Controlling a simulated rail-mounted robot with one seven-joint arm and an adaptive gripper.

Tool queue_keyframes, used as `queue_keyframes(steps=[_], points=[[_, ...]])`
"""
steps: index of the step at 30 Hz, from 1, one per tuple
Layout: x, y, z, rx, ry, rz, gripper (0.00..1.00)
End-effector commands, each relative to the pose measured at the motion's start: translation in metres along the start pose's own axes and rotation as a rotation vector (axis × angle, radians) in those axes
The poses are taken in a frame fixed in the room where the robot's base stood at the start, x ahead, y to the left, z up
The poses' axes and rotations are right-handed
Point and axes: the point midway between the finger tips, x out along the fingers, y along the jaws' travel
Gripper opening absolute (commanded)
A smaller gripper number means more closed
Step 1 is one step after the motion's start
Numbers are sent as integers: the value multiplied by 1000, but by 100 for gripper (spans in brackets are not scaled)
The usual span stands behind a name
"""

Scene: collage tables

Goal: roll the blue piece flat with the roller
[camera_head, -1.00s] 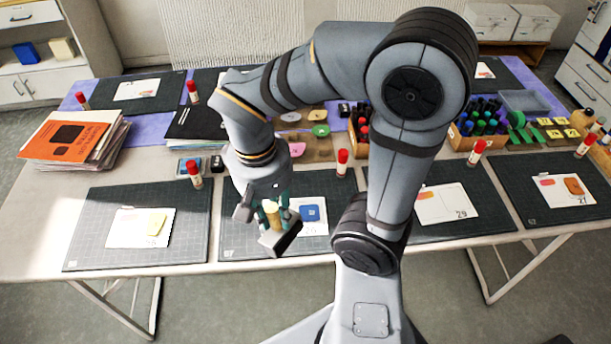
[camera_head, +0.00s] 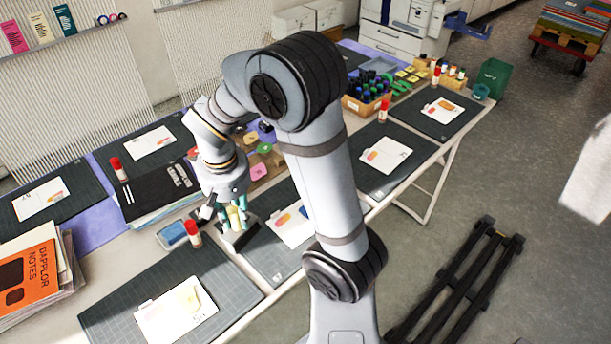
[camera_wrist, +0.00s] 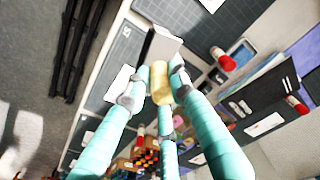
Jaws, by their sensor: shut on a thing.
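My gripper (camera_head: 238,214) has teal fingers and is shut on the roller. It holds the roller's yellow handle, with the pale and dark head (camera_head: 241,240) below, over the front edge area of a dark mat (camera_head: 265,262). In the wrist view the fingers (camera_wrist: 160,88) close around the yellow handle (camera_wrist: 158,78), and the pale head (camera_wrist: 163,45) shows beyond it. A white card (camera_head: 288,230) with an orange mark lies on that mat, right of the roller and partly behind my arm. I cannot clearly make out the blue piece now.
A red-capped glue stick (camera_head: 194,234) stands just left of the roller, by a blue pad (camera_head: 172,232). A black folder (camera_head: 155,192) lies behind. An orange-covered stack (camera_head: 28,278) is at far left. A crate of bottles (camera_head: 366,105) stands at the back right.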

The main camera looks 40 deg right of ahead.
Motion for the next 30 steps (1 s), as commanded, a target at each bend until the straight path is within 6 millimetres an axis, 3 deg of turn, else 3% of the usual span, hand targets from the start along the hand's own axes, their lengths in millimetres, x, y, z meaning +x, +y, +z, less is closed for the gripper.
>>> queue_keyframes(steps=[1, 3, 6, 12, 15, 21, 30], points=[[9, 26, -21, 49, 5, -2, 0], [25, 59, -46, 91, 26, -11, 0], [47, 110, -73, 149, 54, -20, 0], [84, 199, -93, 238, 97, -29, 0], [95, 228, -94, 265, 112, -31, 0], [107, 252, -93, 286, 124, -32, 0], [128, 252, -91, 287, 123, -33, 0]])
